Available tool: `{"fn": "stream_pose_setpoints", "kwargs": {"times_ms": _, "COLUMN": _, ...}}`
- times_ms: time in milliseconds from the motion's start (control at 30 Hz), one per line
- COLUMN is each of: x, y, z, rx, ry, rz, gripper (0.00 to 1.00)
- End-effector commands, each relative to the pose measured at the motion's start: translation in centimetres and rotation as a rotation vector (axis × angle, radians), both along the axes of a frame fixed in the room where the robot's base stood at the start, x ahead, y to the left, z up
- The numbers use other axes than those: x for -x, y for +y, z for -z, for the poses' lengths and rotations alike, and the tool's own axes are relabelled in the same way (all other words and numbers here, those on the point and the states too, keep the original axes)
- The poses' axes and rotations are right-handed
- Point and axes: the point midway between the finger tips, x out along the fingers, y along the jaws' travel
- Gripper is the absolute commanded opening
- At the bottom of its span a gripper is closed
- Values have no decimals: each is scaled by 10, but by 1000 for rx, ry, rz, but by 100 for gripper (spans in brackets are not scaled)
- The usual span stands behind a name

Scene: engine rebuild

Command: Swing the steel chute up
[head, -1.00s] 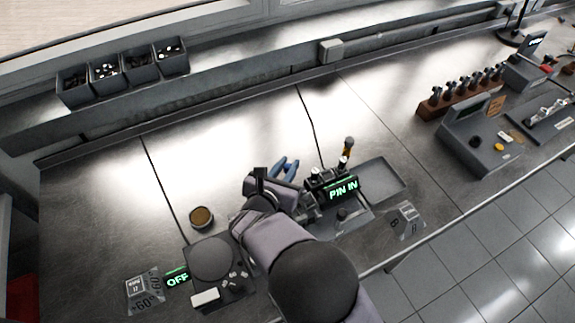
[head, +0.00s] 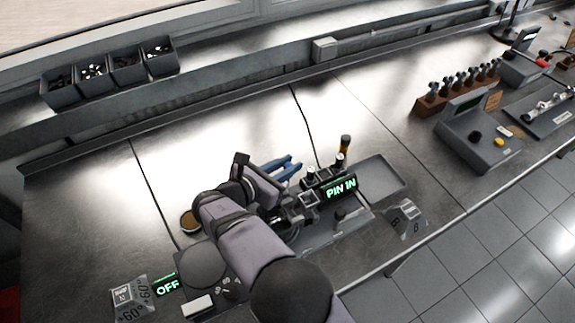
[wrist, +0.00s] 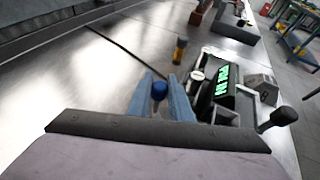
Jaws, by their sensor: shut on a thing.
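My gripper (head: 284,166) has blue fingers and reaches over the bench, left of a dark fixture (head: 308,205) with a lit green "PIN IN" sign (head: 341,188). What the knob is fixed to is hidden. The steel chute cannot be picked out with certainty; my arm and gripper cover part of the fixture. The fixture's sign also shows in the wrist view (wrist: 222,80), just right of the fingers.
A black-knobbed lever (wrist: 283,116) stands right of the fixture. An orange-topped tool (head: 345,146) stands behind it. A shallow grey tray (head: 400,188) lies to the right. A round tin (head: 188,222) is partly behind my arm. The bench behind is mostly clear.

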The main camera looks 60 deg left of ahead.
Motion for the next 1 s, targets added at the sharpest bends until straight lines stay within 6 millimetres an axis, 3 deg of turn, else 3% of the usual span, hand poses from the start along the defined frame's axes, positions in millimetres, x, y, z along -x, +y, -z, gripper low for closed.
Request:
{"fn": "stream_pose_setpoints", "kwargs": {"times_ms": 33, "x": -1, "y": 0, "z": -1, "rx": -2, "ry": -1, "rz": 2, "gripper": 0}}
{"fn": "stream_pose_setpoints", "kwargs": {"times_ms": 67, "x": -1, "y": 0, "z": -1, "rx": -2, "ry": -1, "rz": 2, "gripper": 23}}
{"fn": "stream_pose_setpoints", "kwargs": {"times_ms": 133, "x": -1, "y": 0, "z": -1, "rx": -2, "ry": -2, "rz": 0, "gripper": 37}}
{"fn": "stream_pose_setpoints", "kwargs": {"times_ms": 567, "x": 6, "y": -2, "z": -1, "rx": -1, "ry": 0, "rz": -2, "gripper": 37}}
{"fn": "stream_pose_setpoints", "kwargs": {"times_ms": 1000, "x": 53, "y": -21, "z": -23, "rx": -3, "ry": 0, "rz": -1, "gripper": 37}}
